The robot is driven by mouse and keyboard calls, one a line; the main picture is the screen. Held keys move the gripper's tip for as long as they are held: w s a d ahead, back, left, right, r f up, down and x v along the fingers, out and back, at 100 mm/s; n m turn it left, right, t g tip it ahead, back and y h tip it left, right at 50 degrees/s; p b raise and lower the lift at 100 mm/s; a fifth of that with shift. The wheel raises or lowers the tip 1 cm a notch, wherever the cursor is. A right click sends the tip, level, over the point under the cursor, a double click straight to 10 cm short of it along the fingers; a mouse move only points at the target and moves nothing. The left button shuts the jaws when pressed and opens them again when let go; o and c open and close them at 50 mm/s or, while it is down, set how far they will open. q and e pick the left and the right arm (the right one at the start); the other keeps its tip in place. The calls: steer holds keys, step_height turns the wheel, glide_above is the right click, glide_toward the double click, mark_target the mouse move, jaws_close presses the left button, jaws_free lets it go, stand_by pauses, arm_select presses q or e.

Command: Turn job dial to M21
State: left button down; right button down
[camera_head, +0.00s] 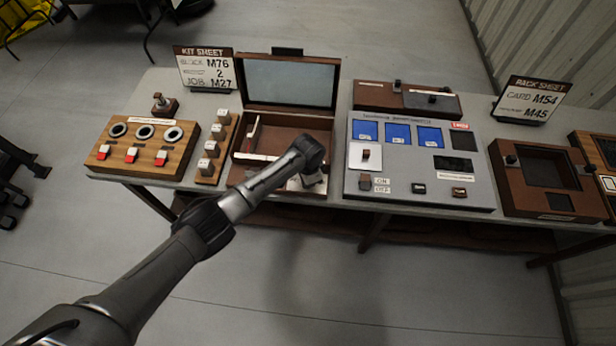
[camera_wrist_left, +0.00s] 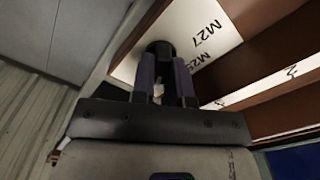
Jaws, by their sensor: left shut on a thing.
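The job dial's dark round knob (camera_wrist_left: 160,47) is between my left gripper's fingers (camera_wrist_left: 165,80) in the left wrist view. Its white plate (camera_wrist_left: 185,40) shows the label M27 and, below it, a second label partly covered by a finger, perhaps M25. No M21 label is visible, and I cannot tell where the knob points. In the head view my left gripper (camera_head: 312,178) reaches down into the front right of the open wooden case (camera_head: 290,125), and the wrist hides most of the dial. My left gripper is shut on the knob. My right gripper is not in view.
The kit sheet (camera_head: 207,68) behind reads JOB M27. Left of the case stand a row of small blocks (camera_head: 212,145) and a wooden panel with red switches (camera_head: 145,148). A grey console (camera_head: 420,165) stands close on the right. The case lid (camera_head: 290,82) is raised behind.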

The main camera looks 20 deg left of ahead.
arm_select(q)
steer(key=shift+m, duration=1)
steer(key=c, duration=1.1)
jaws_free()
steer(key=shift+r+p, duration=1.3)
steer(key=shift+r, duration=5.65)
